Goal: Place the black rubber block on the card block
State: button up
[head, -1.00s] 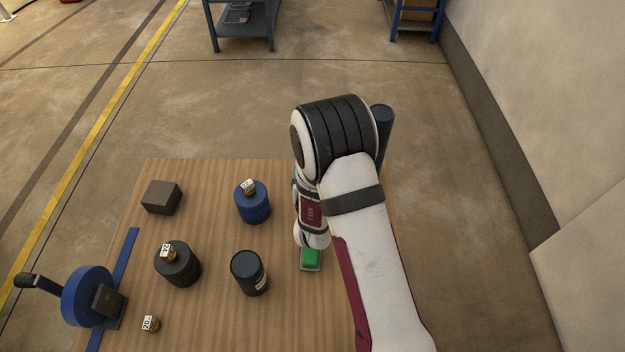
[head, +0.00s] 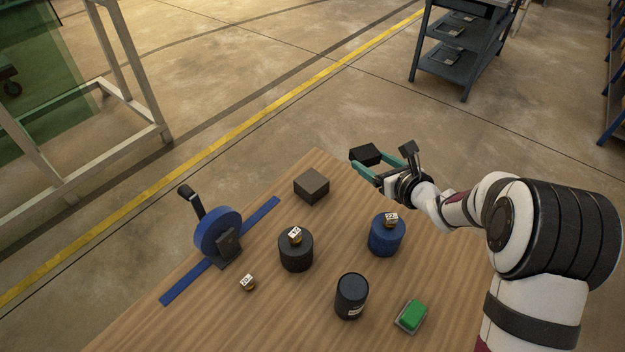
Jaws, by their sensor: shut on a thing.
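The black rubber block (head: 365,154) is held at the teal fingertips of my gripper (head: 364,162), above the far right part of the table. My gripper is shut on it. The likely card block (head: 311,186), a dark grey-brown box, lies on the table near its far corner, to the left of and below the held block in the picture. The two blocks are apart. The top of the card block is bare.
A blue cylinder (head: 386,238) and a dark cylinder (head: 296,252) each carry a small labelled brass piece. A black canister (head: 351,296), a green block on a grey base (head: 411,316), a loose brass piece (head: 248,283) and a blue wheel device (head: 218,233) also stand on the wooden table.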

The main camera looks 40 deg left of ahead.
jog(key=n+g, duration=0.1)
send_over(318, 189)
jog(key=shift+y, duration=0.4)
notch_tip(318, 189, down, 7)
jog(key=shift+f, duration=0.1)
notch_tip(318, 189, down, 3)
jog(key=shift+f, duration=0.45)
jog(key=shift+f, duration=0.15)
jog(key=o, duration=1.3)
jog(key=shift+o, duration=0.2)
